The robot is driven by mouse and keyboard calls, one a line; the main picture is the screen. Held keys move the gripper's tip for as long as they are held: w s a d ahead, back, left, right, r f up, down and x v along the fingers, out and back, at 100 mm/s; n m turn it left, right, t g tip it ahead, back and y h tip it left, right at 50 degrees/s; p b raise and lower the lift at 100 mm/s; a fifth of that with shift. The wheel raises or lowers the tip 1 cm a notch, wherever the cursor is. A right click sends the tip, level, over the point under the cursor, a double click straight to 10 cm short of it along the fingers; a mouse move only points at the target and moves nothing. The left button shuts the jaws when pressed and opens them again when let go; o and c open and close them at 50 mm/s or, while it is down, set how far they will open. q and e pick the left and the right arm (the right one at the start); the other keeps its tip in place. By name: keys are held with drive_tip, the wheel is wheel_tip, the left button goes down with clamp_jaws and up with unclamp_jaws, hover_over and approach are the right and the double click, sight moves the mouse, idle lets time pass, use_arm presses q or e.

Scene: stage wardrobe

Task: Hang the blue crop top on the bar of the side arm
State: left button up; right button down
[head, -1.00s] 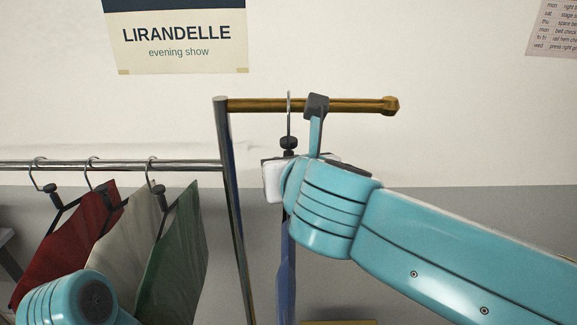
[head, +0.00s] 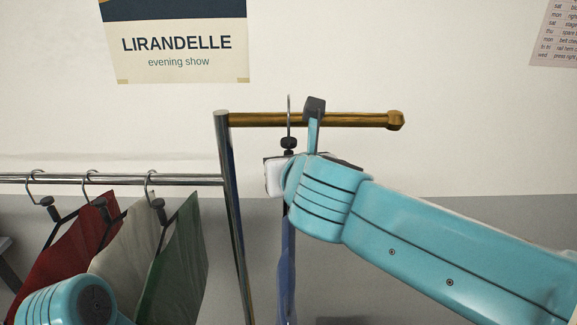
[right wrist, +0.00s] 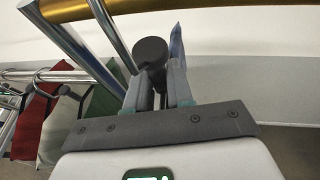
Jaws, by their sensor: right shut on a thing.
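The blue crop top (head: 287,275) hangs edge-on from its dark hanger in the head view, left of my right arm. My right gripper (right wrist: 155,82) is shut on the hanger's dark neck knob (head: 289,143), which also shows in the right wrist view (right wrist: 150,52). The hanger's thin hook (head: 289,104) rises past the brass bar of the side arm (head: 350,120), its top above the bar. I cannot tell whether the hook is in front of or over the bar. My left gripper is out of view.
A chrome post (head: 227,180) carries the side arm. A chrome rail (head: 110,180) to its left holds red (head: 70,250), white (head: 123,240) and green (head: 178,255) garments on hangers. The bar's right end has a knob (head: 396,120); the bar holds no other hanger.

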drive_tip(key=shift+w+a+f, duration=0.15)
drive_tip(key=shift+w, duration=1)
drive_tip(key=shift+w+p, duration=0.2)
drive_tip(key=shift+p, duration=0.15)
drive_tip(key=shift+w, duration=0.5)
drive_tip(key=shift+w+f+b, duration=0.15)
drive_tip(key=shift+f+b, duration=0.25)
drive_tip(key=shift+f, duration=0.25)
drive_tip(key=shift+s+f+b, duration=0.2)
drive_tip(key=shift+f+b, duration=0.25)
drive_tip(key=shift+b, duration=0.05)
drive_tip(key=shift+w+f, duration=0.2)
drive_tip(key=shift+f, duration=0.05)
drive_tip(key=shift+s, duration=0.1)
drive_tip(key=shift+s+r, duration=0.1)
